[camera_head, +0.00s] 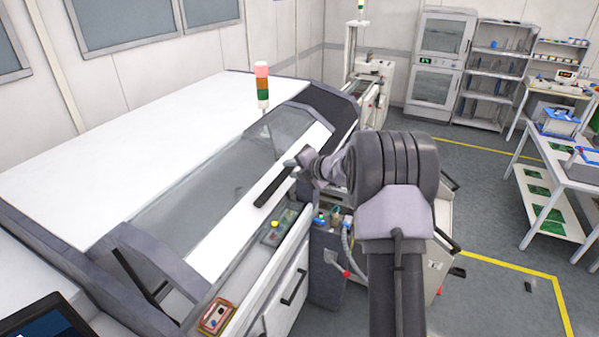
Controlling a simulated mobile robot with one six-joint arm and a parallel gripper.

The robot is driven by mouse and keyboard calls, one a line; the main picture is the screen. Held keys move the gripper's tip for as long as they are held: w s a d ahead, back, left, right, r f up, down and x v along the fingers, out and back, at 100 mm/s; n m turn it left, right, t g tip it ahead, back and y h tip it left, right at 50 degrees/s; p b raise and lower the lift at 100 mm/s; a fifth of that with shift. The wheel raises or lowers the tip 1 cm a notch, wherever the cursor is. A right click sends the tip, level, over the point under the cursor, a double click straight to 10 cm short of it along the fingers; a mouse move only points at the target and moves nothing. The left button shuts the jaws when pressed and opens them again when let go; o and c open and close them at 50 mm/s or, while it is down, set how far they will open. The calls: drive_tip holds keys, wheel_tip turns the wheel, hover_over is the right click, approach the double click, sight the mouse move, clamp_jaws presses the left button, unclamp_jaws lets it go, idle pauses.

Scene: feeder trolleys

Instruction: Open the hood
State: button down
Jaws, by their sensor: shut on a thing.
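The hood (222,238) is the sloping front cover of the large white machine, with a clear grey window (205,180) and a white lower strip. A long black handle (272,188) runs along that strip. My gripper (296,163) is at the upper right end of the handle and is shut on it. I cannot tell from this view whether the hood is slightly raised.
A signal tower (262,86) stands on the machine behind the hood. A control panel with a red-framed box (216,316) lies below it. A feeder trolley (330,265) stands at the machine front. Shelves (495,75) and a workbench (550,165) are at right, with open floor between.

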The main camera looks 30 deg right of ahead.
drive_tip(key=shift+r, duration=0.2)
drive_tip(key=c, duration=1.2)
unclamp_jaws()
drive_tip(key=shift+w+a, duration=0.15)
drive_tip(key=b+v, duration=0.2)
drive_tip(key=v, duration=1.5)
drive_tip(key=shift+r, duration=0.15)
